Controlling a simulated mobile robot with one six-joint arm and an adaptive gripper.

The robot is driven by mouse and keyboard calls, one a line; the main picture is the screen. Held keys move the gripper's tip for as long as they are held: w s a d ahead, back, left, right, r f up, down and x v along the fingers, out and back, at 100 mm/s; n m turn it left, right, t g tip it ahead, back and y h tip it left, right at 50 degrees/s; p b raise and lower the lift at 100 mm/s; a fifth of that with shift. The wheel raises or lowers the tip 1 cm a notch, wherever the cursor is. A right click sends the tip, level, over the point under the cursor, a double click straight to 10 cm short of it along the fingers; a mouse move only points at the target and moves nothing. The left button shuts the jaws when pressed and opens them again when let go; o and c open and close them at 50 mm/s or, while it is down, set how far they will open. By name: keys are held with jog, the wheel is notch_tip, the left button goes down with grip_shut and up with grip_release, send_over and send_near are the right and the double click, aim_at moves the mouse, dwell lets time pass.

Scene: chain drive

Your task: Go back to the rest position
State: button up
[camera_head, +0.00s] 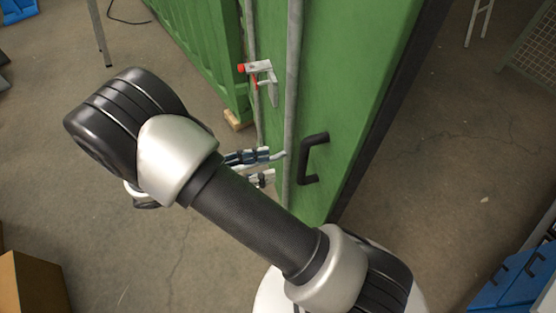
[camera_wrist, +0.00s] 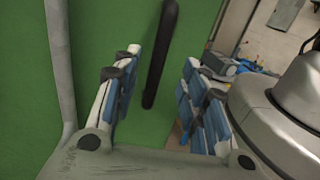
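My gripper (camera_head: 260,168) is beside the green container door (camera_head: 345,70), left of the black door handle (camera_head: 313,158) in the head view. In the wrist view my gripper (camera_wrist: 161,72) has its two blue-padded fingers wide apart. The black handle (camera_wrist: 160,55) shows beyond and between them in that picture, with no finger seen closed on it. My arm crosses the middle of the head view, bent, and hides part of the floor and the container's lower edge.
A grey vertical locking bar (camera_head: 291,80) runs along the door, with a red-tipped latch (camera_head: 258,68) to its left. A cardboard box (camera_head: 30,285) is at the lower left, blue bins (camera_head: 520,280) at the lower right. Concrete floor (camera_head: 470,160) lies open right of the door.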

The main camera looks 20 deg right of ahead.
jog(key=shift+a, duration=0.3)
dwell(0.4)
jog(key=s+d+f+m+t+y+b, duration=0.2)
jog(key=s+m+y+b, duration=0.3)
jog(key=m+y+b, duration=0.3)
jog(key=s+d+f+m+t+y+b, duration=0.2)
jog(key=s+f+m+t+y+b, duration=0.3)
jog(key=b, duration=0.9)
jog(key=m+y, duration=0.3)
jog(key=y, duration=0.1)
jog(key=shift+s+f+t+y, duration=0.3)
jog(key=shift+s+y, duration=0.05)
jog(key=shift+y, duration=0.05)
